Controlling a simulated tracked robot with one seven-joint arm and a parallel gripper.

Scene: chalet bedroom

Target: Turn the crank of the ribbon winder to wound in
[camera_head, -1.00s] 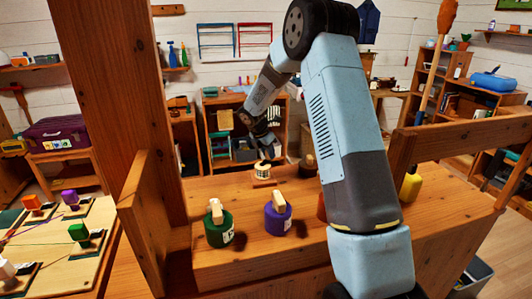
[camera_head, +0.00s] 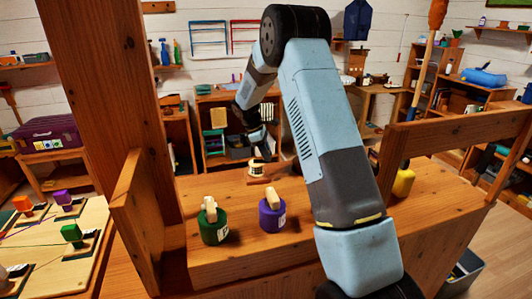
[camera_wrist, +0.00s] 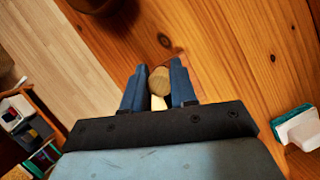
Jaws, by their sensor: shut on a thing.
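The ribbon winder (camera_head: 256,170) is a small pale spool on a reddish wooden base, near the far edge of the wooden bench (camera_head: 330,250). My gripper (camera_head: 264,156) comes down just behind and beside it in the head view; its fingers are too small there to make out. In the wrist view my gripper (camera_wrist: 158,88) has its two blue fingers on either side of a round wooden knob (camera_wrist: 158,78), which appears to be the crank's handle. The fingers are shut on it.
A yellow one (camera_head: 403,182) stands right of my arm. A wooden post (camera_head: 110,100) rises at left. A green-and-white item (camera_wrist: 297,126) lies right in the wrist view.

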